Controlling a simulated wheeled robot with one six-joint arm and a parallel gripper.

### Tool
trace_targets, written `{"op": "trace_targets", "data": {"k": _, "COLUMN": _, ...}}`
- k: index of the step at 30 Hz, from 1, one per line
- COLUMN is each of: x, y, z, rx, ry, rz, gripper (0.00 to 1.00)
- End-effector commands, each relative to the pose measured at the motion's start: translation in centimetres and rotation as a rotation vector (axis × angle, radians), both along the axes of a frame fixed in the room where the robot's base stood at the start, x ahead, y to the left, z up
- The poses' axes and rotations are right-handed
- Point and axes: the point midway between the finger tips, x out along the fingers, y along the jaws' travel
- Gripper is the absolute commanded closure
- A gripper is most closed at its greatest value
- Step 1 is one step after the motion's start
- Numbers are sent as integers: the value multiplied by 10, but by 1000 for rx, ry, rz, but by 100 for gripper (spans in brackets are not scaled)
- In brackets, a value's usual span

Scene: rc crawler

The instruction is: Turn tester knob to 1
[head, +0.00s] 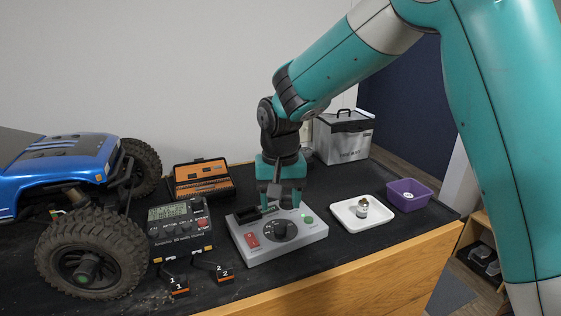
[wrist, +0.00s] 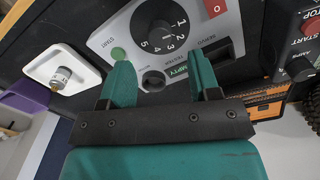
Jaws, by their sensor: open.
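The grey tester (head: 262,256) sits on the black bench top. Its round black knob (head: 280,229) is in the middle of its top face; in the wrist view the knob (wrist: 160,36) has numbers 1 to 5 around it. I cannot tell which number it points to. A red switch (head: 252,240) and a green start button (head: 306,220) flank the knob. My gripper (head: 281,201) is open and empty, pointing down at the back part of the tester, behind the knob. In the wrist view my gripper (wrist: 162,78) straddles a small dark socket, apart from the knob.
A charger box (head: 178,228) and a blue crawler (head: 62,172) with big tyres stand left. An orange tool case (head: 201,180) lies behind. A white tray (head: 347,219) with a small metal part and a purple bin (head: 408,195) are right. Numbered black blocks (head: 224,273) lie in front.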

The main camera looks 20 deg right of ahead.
Motion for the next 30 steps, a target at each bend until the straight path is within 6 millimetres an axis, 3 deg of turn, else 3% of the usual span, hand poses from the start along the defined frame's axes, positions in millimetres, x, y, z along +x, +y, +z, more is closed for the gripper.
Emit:
{"op": "trace_targets", "data": {"k": 6, "x": 1, "y": 0, "z": 56, "rx": 2, "ry": -8, "rz": 0, "gripper": 44}}
{"op": "trace_targets", "data": {"k": 13, "x": 1, "y": 0, "z": 100, "rx": 1, "ry": -3, "rz": 0, "gripper": 44}}
{"op": "trace_targets", "data": {"k": 19, "x": 0, "y": 0, "z": 115, "rx": 0, "ry": -1, "rz": 0, "gripper": 44}}
{"op": "trace_targets", "data": {"k": 30, "x": 0, "y": 0, "z": 116, "rx": 0, "ry": 0, "rz": 0, "gripper": 44}}
